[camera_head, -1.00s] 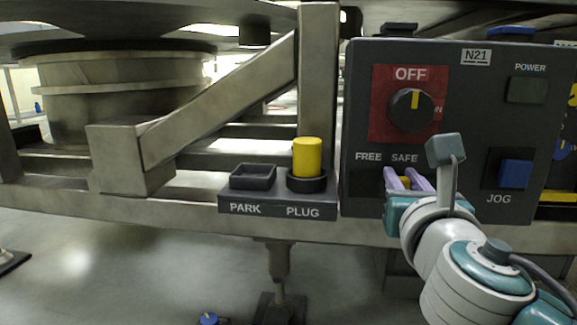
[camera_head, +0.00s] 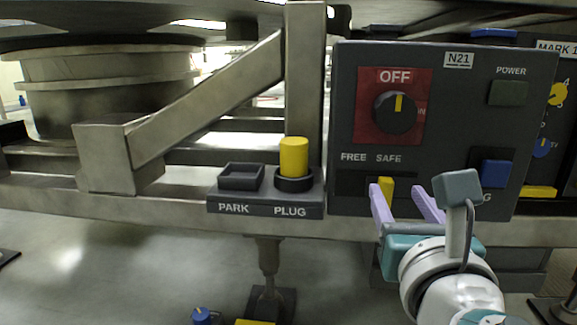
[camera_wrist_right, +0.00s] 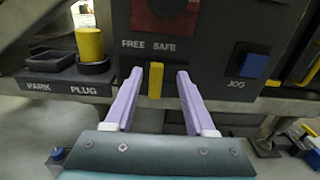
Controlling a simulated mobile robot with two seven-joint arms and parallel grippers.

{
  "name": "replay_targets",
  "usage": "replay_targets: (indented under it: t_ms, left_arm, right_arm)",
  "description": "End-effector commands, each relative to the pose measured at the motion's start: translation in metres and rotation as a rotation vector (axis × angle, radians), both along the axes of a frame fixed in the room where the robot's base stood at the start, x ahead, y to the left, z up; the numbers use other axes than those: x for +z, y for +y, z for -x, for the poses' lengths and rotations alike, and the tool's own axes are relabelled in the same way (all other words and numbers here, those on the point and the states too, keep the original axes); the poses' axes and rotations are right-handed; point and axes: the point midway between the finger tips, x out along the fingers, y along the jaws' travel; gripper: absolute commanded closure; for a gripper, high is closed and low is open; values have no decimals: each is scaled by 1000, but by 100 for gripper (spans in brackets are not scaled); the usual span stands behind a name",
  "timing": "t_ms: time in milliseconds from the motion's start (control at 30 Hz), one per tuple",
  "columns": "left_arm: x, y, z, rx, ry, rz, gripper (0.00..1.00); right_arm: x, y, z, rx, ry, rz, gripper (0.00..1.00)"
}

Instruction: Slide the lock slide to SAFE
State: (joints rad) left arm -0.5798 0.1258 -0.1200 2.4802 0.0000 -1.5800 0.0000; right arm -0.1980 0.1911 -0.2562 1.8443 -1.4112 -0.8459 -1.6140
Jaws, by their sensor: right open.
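The lock slide is a yellow upright tab (camera_head: 386,187) in a dark slot on the grey control panel (camera_head: 450,120). It stands under the word SAFE, to the right of FREE. It also shows in the right wrist view (camera_wrist_right: 155,80), below the SAFE label. My right gripper (camera_head: 400,195) is open, with its lilac fingers in front of the panel and nothing held. In the right wrist view the fingers (camera_wrist_right: 160,88) stand apart on either side of the tab, with the tab nearer the left finger and clear of both. My left gripper is not in view.
Above the slot is a black OFF knob (camera_head: 396,112) on a red plate. A blue JOG button (camera_head: 496,173) lies right of the slot, close to my right wrist. Left of the panel stand a yellow plug (camera_head: 293,158) in its holder and an empty PARK socket (camera_head: 241,177).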

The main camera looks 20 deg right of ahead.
Motion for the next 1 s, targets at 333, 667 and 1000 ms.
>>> replay_targets:
  t_ms: [333, 667, 1000]
  left_arm:
    - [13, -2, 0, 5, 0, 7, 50]
    - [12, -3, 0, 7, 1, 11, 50]
    - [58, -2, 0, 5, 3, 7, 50]
  right_arm:
    - [0, 21, 35, -1, 0, 0, 45]
    - [0, 21, 35, -1, -1, 1, 45]
    - [40, 12, 43, -49, -33, -150, 45]
